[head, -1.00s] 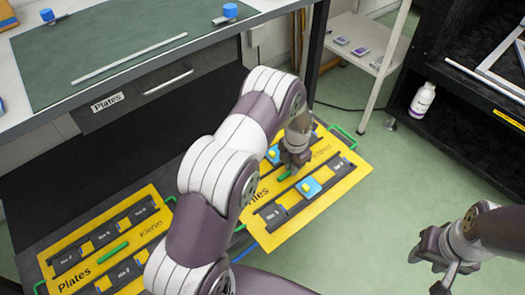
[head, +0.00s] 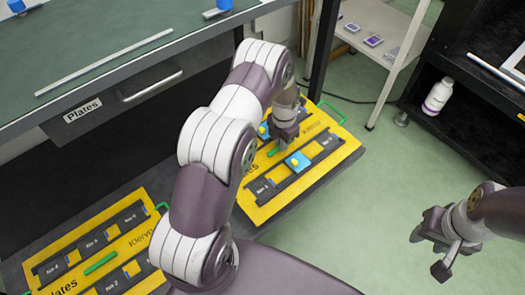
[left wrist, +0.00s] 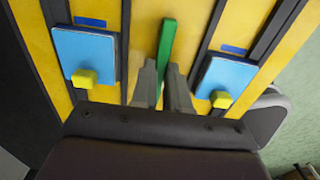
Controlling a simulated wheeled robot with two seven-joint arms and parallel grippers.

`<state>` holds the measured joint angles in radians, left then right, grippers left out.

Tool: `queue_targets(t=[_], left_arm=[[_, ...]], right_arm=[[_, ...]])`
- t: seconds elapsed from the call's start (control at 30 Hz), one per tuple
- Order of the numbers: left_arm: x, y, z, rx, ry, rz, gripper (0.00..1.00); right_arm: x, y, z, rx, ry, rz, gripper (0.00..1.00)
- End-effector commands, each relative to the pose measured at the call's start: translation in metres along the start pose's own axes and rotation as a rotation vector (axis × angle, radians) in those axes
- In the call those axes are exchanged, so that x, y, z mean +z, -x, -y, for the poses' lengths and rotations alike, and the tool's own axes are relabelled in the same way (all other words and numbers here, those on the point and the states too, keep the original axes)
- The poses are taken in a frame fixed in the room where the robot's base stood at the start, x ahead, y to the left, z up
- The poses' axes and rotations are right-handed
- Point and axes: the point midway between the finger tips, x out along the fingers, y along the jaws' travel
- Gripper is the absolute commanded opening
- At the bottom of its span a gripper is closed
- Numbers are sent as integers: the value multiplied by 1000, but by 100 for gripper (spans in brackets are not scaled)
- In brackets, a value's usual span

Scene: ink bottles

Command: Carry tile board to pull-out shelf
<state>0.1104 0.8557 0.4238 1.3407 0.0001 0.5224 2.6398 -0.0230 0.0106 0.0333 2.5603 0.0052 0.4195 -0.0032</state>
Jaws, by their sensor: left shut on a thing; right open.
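The yellow tile board (head: 342,150) has dark rails, blue tiles with yellow knobs, and green handles. My left gripper (head: 284,145) is over its middle. In the left wrist view, the gripper (left wrist: 162,98) is shut on the green middle handle (left wrist: 167,45), between two blue tiles (left wrist: 87,55). My forearm hides the board's left part. I cannot tell how high the board is. My right gripper (head: 436,255) is open and empty at the right, over the floor. I cannot make out the pull-out shelf for certain.
A second yellow board (head: 128,243), marked Plates, lies at the lower left. A bench with a green mat (head: 95,50) and a drawer labelled Plates (head: 83,110) stands behind. A black rack with a white bottle (head: 438,97) is at the right. Green floor (head: 390,190) between is clear.

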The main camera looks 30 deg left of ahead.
Motion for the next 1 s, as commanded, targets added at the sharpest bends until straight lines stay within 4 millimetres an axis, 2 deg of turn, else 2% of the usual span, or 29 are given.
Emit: queue_targets(t=[0.03,0.1,0.3,0.43,0.6,1.0], left_arm=[[-6,-12,-11,1,5,1,0],[-14,-23,-26,1,5,2,0],[-30,-39,-54,2,0,3,0],[-33,-48,-58,1,0,1,0],[-33,-80,-58,1,-1,2,0],[-32,-83,-58,2,-1,2,0]], right_arm=[[1,-10,0,0,0,0,43],[2,-17,0,0,0,0,43],[3,-28,0,0,0,0,43],[4,-33,0,0,0,0,43],[6,-52,0,0,0,0,43],[6,-52,0,0,0,0,43]])
